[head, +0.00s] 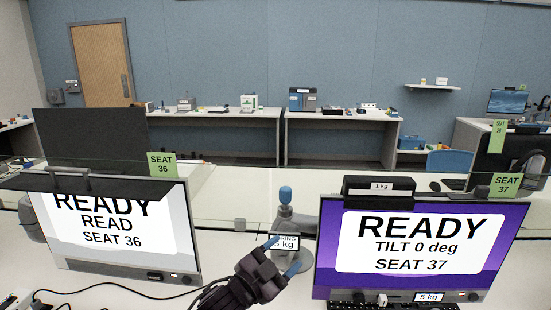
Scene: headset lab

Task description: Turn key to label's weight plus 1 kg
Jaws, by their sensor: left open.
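My left gripper (281,256) is at the bottom centre of the head view, open, with blue fingertips pointing up and right. One fingertip covers the left part of a white label (289,243), where I read "RING" and "5 kg"; its first letters are hidden. The label is on a grey stand (288,222) topped by a blue knob (285,194). I see nothing held between the fingers. I cannot tell whether the gripper touches the stand. No key can be made out clearly. Another "5 kg" label (428,297) is on the lower edge of the purple-screen monitor. My right gripper is not in view.
The purple monitor (498,240) reads "TILT 0 deg" and "SEAT 37", with a black "1 kg" block (379,191) on top. The left monitor (190,200) reads "SEAT 36". A glass divider (231,210) runs behind the stand. Black cables lie at lower left.

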